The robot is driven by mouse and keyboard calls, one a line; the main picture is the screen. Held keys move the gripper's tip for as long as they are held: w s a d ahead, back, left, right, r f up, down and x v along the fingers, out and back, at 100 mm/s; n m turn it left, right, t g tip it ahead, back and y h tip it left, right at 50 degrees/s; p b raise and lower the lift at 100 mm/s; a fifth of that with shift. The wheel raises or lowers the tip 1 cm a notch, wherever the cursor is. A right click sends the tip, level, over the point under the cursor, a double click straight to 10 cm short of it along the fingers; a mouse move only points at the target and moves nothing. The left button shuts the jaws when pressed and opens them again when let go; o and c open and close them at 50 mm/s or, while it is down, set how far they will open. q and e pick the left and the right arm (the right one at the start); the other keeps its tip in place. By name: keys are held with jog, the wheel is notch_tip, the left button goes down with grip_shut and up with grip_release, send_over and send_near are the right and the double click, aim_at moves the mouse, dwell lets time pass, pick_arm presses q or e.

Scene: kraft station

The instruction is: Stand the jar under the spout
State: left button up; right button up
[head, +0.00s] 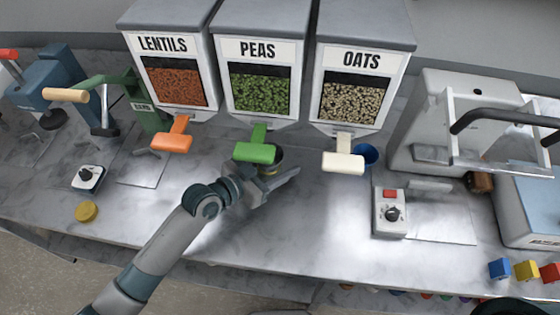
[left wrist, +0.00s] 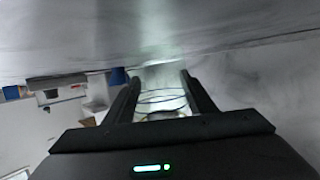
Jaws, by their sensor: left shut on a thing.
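A clear glass jar (head: 275,158) stands below the peas dispenser (head: 257,95), partly hidden by its green lever (head: 256,153) and my gripper. My left gripper (head: 272,174) is shut on the jar, with a finger on each side of it. In the left wrist view the jar (left wrist: 162,98) shows as faint see-through rings between the two dark fingers. The spout is hidden behind the lever, so I cannot tell how exactly the jar lines up with it. My right gripper is not in view.
The lentils dispenser (head: 175,80) with an orange lever stands left, the oats dispenser (head: 352,95) with a white lever right. A blue cup (head: 369,153) is by the oats lever. A switch box (head: 390,213) stands further right. The counter's front is mostly clear.

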aim_at(260, 174)
pick_arm(q)
jog(key=shift+f, duration=0.1)
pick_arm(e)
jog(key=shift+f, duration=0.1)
pick_arm(q)
jog(key=o, duration=1.1)
jog(key=shift+o, duration=0.2)
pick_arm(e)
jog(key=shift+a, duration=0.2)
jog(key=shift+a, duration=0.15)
pick_arm(q)
jog(key=shift+a, duration=0.1)
jog(key=b+v, duration=0.3)
jog(key=v, duration=0.8)
jog(key=shift+s+a+r, duration=0.25)
jog(key=shift+r, duration=0.05)
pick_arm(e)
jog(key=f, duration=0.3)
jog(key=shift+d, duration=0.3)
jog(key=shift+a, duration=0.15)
